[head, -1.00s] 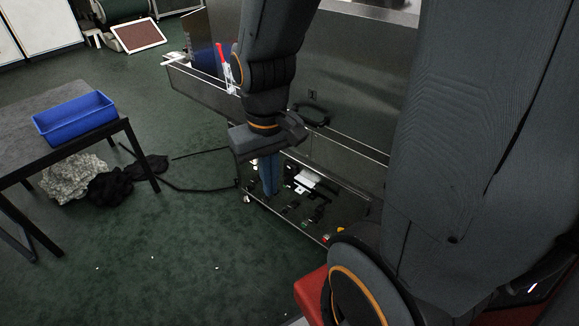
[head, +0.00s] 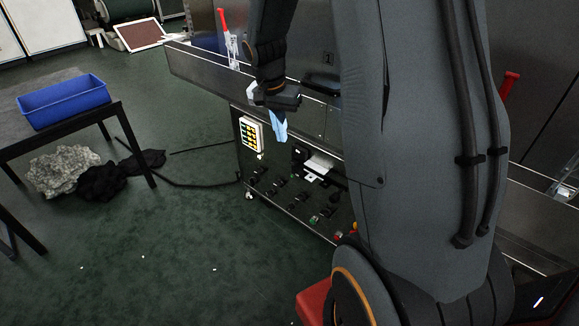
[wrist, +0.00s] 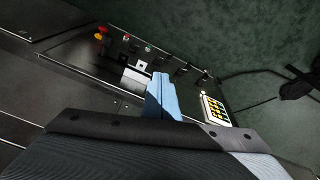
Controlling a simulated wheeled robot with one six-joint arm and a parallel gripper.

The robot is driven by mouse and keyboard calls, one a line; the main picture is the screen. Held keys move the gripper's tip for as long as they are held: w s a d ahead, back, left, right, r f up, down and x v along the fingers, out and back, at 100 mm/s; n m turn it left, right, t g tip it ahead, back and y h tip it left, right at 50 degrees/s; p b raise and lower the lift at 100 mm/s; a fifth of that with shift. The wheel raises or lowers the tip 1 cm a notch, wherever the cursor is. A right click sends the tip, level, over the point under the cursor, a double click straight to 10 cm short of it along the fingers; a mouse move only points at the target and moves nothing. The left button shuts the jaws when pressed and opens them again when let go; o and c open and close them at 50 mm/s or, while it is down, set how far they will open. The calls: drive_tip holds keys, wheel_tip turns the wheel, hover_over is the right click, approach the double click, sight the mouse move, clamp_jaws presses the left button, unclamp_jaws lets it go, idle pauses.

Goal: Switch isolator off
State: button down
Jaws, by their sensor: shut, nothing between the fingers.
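The dryer's dark control panel (head: 262,192) is on the lower front of the metal machine. It carries several black rotary switches (head: 285,183), and I cannot tell which one, if any, is the isolator. A red and yellow control (head: 338,236) sits at its right end, partly hidden by my arm; in the wrist view it is at the upper left (wrist: 101,33). My gripper (head: 280,136), with light blue fingers, is shut and empty in front of the panel's upper edge. In the wrist view the fingers (wrist: 162,92) point toward the panel and hide part of it.
A white unit with yellow buttons (head: 251,134) is at the panel's upper left. A white block (head: 319,164) projects near its middle. Red-handled clamps (head: 224,25) stand on the machine.

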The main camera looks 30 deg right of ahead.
drive_tip(key=w+d+f+m+b, duration=0.3)
drive_tip(key=w+d+f+b, duration=0.1)
drive_tip(key=w+d+f, duration=0.2)
drive_tip(key=shift+w+f+m+h, duration=0.4)
drive_tip(key=shift+w+f, duration=0.1)
drive_tip(key=shift+w, duration=0.2)
drive_tip(key=b, duration=0.2)
approach(294, 161)
drive_tip(key=x, duration=0.5)
drive_tip(key=shift+s+f, duration=0.15)
drive_tip(key=shift+s, duration=0.05)
drive_tip(key=shift+f+b, duration=0.1)
drive_tip(key=shift+b, duration=0.25)
drive_tip(key=shift+a+b, duration=0.15)
drive_tip(key=shift+b, duration=0.15)
drive_tip(key=shift+h, duration=0.3)
